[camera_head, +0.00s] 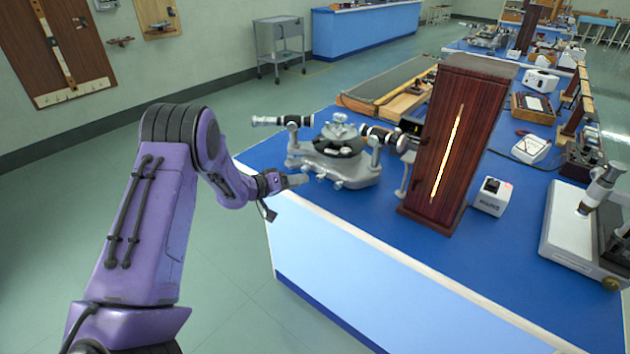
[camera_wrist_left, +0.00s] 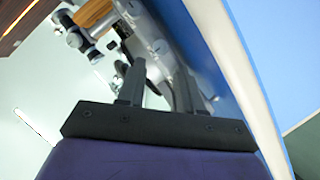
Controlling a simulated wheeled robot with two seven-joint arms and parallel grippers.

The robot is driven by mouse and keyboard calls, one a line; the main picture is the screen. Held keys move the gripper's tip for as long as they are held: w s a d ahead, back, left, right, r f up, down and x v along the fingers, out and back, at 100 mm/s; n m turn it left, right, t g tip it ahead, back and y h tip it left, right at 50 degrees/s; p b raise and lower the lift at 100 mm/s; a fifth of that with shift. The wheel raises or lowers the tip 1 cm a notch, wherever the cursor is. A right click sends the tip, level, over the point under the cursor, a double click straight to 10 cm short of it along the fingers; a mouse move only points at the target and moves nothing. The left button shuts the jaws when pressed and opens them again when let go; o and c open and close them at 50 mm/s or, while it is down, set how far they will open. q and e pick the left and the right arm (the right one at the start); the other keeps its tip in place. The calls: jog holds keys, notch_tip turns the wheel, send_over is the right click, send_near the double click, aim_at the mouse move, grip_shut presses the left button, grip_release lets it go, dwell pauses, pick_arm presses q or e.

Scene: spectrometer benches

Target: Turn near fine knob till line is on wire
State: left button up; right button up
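A grey metal spectrometer (camera_head: 345,168) stands near the left edge of the blue bench. Its telescope (camera_head: 270,121) points left, and a second dark tube (camera_head: 378,133) points toward a tall red-brown wooden housing. My left gripper (camera_head: 298,181) is low at the spectrometer's near left side, by the base. In the left wrist view its two fingers (camera_wrist_left: 158,82) stand apart, with grey spectrometer parts (camera_wrist_left: 158,45) beyond them. The near fine knob is too small to make out, and I cannot tell whether the fingers touch it. The line and wire are not visible. My right gripper is not in view.
The wooden housing (camera_head: 470,130) has a bright vertical slit and stands right of the spectrometer. A small white box (camera_head: 491,197) sits beside it. The bench edge (camera_head: 345,222) runs just below my gripper. Open floor (camera_head: 235,290) lies left of the bench.

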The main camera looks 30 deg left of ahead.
aim_at(317, 178)
pick_arm(q)
jog(key=x, duration=0.7)
jog(key=shift+w+f, duration=0.1)
grip_shut()
